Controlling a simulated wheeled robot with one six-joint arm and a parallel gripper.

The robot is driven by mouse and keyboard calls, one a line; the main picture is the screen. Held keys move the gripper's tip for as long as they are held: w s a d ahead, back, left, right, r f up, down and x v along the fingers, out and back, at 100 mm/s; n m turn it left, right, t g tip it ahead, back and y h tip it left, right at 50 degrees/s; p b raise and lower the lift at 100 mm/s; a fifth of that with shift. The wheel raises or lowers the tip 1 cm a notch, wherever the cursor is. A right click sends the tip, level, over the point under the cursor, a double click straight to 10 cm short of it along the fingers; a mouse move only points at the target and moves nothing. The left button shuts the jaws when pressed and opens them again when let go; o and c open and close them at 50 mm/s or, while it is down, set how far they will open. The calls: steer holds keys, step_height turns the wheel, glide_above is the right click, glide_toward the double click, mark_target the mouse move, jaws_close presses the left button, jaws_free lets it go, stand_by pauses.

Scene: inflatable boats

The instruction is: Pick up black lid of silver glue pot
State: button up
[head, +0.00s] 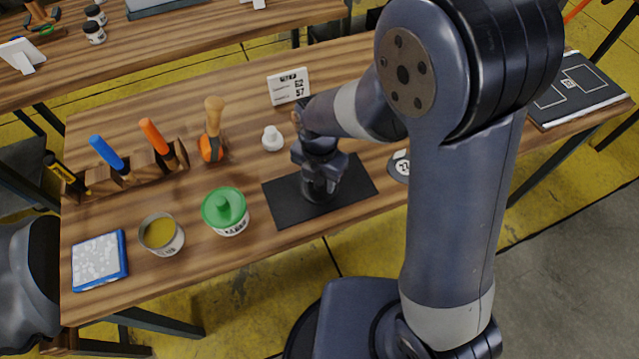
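My gripper (318,190) points down over a black mat (285,205) near the table's front edge. Dark shapes overlap there, so I cannot tell whether its fingers are open or shut, or whether a pot or lid is between them. I cannot clearly make out a silver pot with a black lid. An open pale metal pot (172,247) with yellow contents stands at the left front, with no lid on it. A white pot with a green lid (224,207) stands between it and the mat.
A wooden tool rack (140,178) with blue and orange handled tools is at the left. A blue-edged pad (99,261) lies at the front left corner. A small white item (272,138) and a price sign (288,86) stand behind the mat. A dark round labelled item (400,168) is right of it.

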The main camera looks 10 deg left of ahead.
steer(key=c, duration=0.9)
steer(key=shift+r, duration=0.1)
